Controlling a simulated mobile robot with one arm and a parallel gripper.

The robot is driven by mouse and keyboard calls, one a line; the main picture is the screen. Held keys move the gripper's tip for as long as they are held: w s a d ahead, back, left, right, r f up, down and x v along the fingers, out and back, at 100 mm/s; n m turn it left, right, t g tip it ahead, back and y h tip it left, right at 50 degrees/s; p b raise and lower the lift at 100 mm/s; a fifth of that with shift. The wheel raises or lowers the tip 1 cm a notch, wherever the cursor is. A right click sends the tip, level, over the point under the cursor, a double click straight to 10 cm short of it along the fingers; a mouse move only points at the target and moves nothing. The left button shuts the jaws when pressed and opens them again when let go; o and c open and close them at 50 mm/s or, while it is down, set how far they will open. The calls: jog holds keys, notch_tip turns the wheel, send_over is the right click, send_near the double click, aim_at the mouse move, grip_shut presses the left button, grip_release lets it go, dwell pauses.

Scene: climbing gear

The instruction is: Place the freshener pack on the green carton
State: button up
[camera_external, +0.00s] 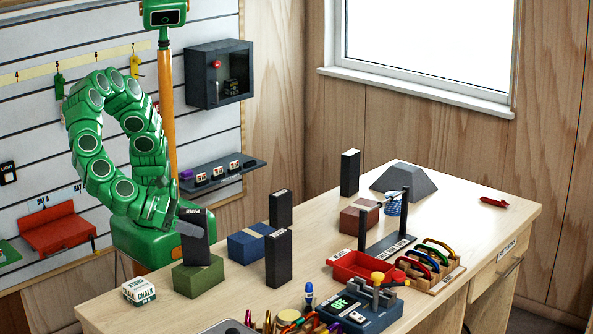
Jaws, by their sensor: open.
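The green carton (198,280) sits on the table near the front left. A dark upright pack with a pale label on its top edge, apparently the freshener pack (197,245), stands on top of the green carton and looks roughly upright. My gripper (190,222) is open at the upper part of this pack, with the fingers close beside it. The pack partly hides the fingers, so I cannot tell whether they touch it. Similar dark upright packs stand at the blue carton (243,245), in front of it (278,262) and farther back (350,172).
A white chalk box (138,292) stands left of the green carton. A red tray (362,266), a dark device (360,309) and a rack of carabiners (432,268) crowd the right front. A brown block (356,220) and a grey wedge (404,181) lie farther back. The table's back right is fairly clear.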

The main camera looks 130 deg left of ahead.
jog(key=v, duration=1.2)
